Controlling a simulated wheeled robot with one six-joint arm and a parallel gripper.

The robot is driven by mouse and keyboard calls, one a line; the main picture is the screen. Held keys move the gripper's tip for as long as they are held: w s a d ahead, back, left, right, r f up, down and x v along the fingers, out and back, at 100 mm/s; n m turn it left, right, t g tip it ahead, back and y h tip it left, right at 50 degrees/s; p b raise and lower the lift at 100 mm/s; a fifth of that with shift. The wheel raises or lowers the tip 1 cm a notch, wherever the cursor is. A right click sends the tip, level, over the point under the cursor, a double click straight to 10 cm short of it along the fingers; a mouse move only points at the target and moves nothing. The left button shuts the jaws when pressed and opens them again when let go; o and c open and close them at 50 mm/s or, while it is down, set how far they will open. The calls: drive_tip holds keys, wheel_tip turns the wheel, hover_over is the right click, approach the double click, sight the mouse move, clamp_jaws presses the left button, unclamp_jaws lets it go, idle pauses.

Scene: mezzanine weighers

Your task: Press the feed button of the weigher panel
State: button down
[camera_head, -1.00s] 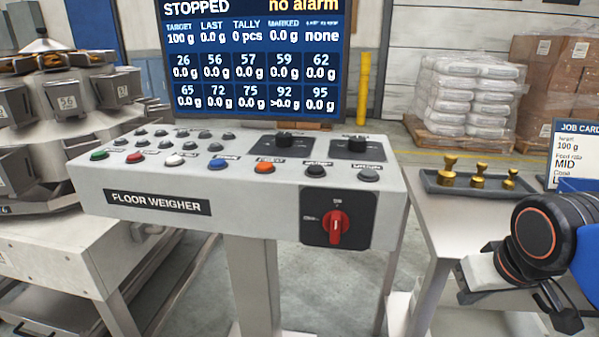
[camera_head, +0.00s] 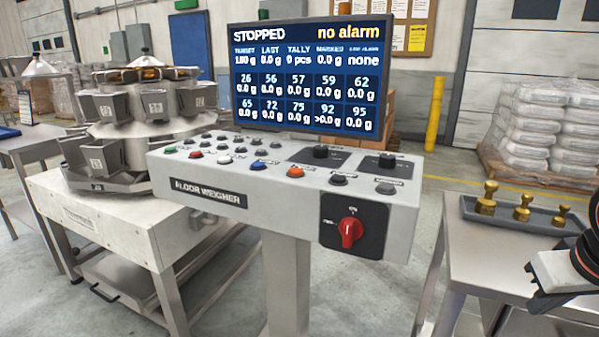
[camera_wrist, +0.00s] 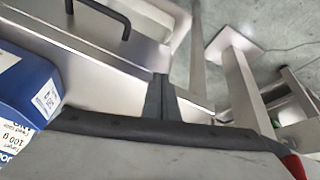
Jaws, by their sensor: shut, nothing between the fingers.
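The weigher panel (camera_head: 300,215) is a pale sloped box on a post, marked FLOOR WEIGHER. Its front row has green, red (camera_head: 196,154), white (camera_head: 224,159), blue (camera_head: 258,165), orange (camera_head: 295,172), black (camera_head: 338,179) and grey (camera_head: 386,187) buttons. Their labels are too small to read, so I cannot tell which is feed. The screen (camera_head: 300,78) above reads STOPPED and no alarm. My gripper (camera_head: 541,302) is partly in view at the lower right, apart from the panel. In the wrist view its dark fingers (camera_wrist: 160,92) are shut together and empty.
Small dark buttons and two black knobs (camera_head: 320,152) sit behind the row. A red rotary switch (camera_head: 350,230) is on the panel front. A side table holds a tray (camera_head: 512,217) with brass weights. The multihead weigher (camera_head: 150,125) stands left. Floor shows between panel and side table.

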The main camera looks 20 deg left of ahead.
drive_tip(key=w+a+r+n+t, duration=0.1)
drive_tip(key=w+a+r+n, duration=0.1)
drive_tip(key=w+a+r, duration=0.2)
drive_tip(key=w+a+r+n+t, duration=0.1)
drive_tip(key=w+a+r, duration=0.3)
drive_tip(key=a+r, duration=0.6)
drive_tip(key=w+a+r+n, duration=0.3)
drive_tip(key=a+r, duration=0.4)
drive_tip(key=a, duration=1.1)
drive_tip(key=shift+w+a+t, duration=0.2)
drive_tip(key=shift+w, duration=0.25)
drive_tip(key=shift+w+a+t, duration=0.2)
drive_tip(key=shift+w, duration=0.25)
wheel_tip(320, 180, up, 5)
drive_tip(key=n+t+y, duration=0.1)
drive_tip(key=n, duration=0.1)
hover_over(295, 172)
drive_tip(key=shift+s, duration=0.1)
drive_tip(key=shift+f, duration=4.35)
drive_tip(key=shift+f, duration=0.15)
drive_tip(key=shift+f, duration=0.3)
